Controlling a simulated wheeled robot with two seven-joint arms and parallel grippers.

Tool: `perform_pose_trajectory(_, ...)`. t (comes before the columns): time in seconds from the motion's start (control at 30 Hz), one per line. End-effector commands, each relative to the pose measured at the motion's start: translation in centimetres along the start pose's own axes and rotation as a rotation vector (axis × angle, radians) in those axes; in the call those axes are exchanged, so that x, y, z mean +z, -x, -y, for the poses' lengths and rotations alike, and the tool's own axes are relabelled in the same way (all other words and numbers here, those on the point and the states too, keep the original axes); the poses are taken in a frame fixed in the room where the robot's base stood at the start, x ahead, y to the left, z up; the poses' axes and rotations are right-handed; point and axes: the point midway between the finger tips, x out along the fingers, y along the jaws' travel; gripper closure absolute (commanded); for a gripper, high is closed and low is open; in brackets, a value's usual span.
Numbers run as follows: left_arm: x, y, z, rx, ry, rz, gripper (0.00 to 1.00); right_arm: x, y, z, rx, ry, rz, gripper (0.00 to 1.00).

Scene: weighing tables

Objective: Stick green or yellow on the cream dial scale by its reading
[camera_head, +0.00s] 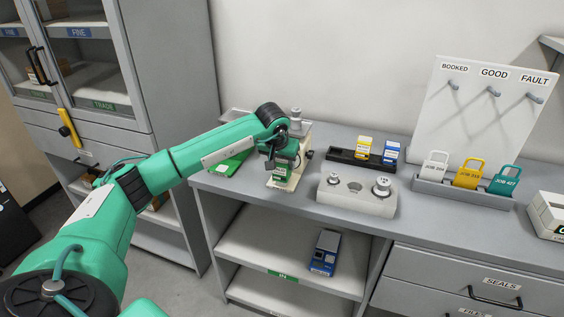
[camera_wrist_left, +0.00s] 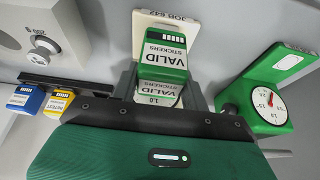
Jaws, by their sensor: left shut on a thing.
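My left gripper (camera_head: 281,160) is shut on a green block of valid stickers (camera_wrist_left: 163,65), with a white label reading VALID STICKERS. The gripper (camera_wrist_left: 160,92) holds it directly in front of the cream scale (camera_head: 285,184), whose edge marked JOB 642 shows in the left wrist view (camera_wrist_left: 166,17). My gripper and the block hide the cream scale's dial, so its reading cannot be seen. I cannot tell whether the block touches the scale. A yellow sticker block (camera_head: 363,146) stands at the back, marked RETEST in the left wrist view (camera_wrist_left: 59,102). My right gripper is out of view.
A green dial scale (camera_wrist_left: 262,105) stands close beside the cream one. A blue sticker block (camera_head: 390,152) shares the dark tray (camera_head: 342,155) with the yellow one. A grey weight block (camera_head: 345,201) stands in front. Padlock-shaped tags and a peg board (camera_head: 490,115) are at right.

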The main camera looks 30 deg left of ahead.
Motion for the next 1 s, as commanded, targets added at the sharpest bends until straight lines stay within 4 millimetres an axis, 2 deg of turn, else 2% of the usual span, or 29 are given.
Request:
perform_pose_trajectory(0.8,-2.5,6.0,0.0,0.000,-0.001,0.000,0.73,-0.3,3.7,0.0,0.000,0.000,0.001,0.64)
perform_pose_trajectory(1.0,-2.6,6.4,0.0,0.000,0.000,0.000,0.73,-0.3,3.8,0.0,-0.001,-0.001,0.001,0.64)
